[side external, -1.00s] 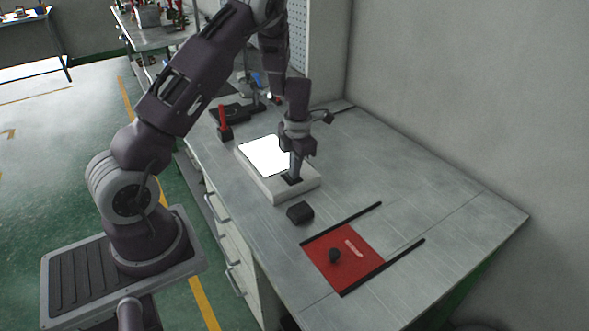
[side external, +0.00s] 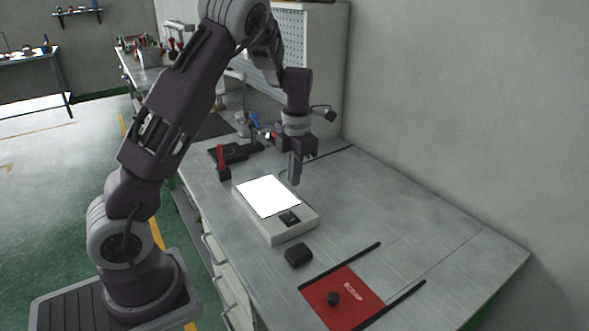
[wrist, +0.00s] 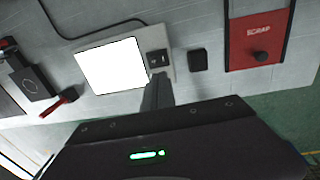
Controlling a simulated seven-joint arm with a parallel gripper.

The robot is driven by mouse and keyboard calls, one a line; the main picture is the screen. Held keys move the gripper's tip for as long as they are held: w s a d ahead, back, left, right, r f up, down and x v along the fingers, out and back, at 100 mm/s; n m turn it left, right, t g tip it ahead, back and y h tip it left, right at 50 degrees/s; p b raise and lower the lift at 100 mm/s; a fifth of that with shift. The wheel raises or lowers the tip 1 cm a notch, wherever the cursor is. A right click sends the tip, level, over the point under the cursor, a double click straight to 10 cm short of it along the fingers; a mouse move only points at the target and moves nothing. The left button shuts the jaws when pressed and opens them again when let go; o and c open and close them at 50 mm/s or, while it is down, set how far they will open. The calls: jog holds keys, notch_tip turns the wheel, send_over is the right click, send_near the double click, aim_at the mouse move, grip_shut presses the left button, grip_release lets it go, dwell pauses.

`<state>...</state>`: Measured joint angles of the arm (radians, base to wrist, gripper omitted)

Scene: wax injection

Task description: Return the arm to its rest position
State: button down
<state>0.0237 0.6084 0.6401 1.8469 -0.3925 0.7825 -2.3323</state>
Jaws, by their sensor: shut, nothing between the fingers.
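My gripper (side external: 294,170) is shut and empty. In the side external view it hangs, fingers down, above the bench just behind and to the right of a white box with a bright lit panel (side external: 268,197). In the wrist view the shut fingers (wrist: 157,92) point toward the box's edge beside its small dark switch area (wrist: 158,59). The lit panel also shows in the wrist view (wrist: 111,66). The fingers look clear of the box.
A small black block (side external: 298,255) sits in front of the box. A red mat (side external: 322,301) with a dark knob (side external: 333,298) lies between black rails. A red-handled tool (side external: 222,163) and a black device (side external: 236,152) stand at the back left. The bench's right side is clear.

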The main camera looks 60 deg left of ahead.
notch_tip(320, 180, up, 2)
jog(key=shift+d+r, duration=0.1)
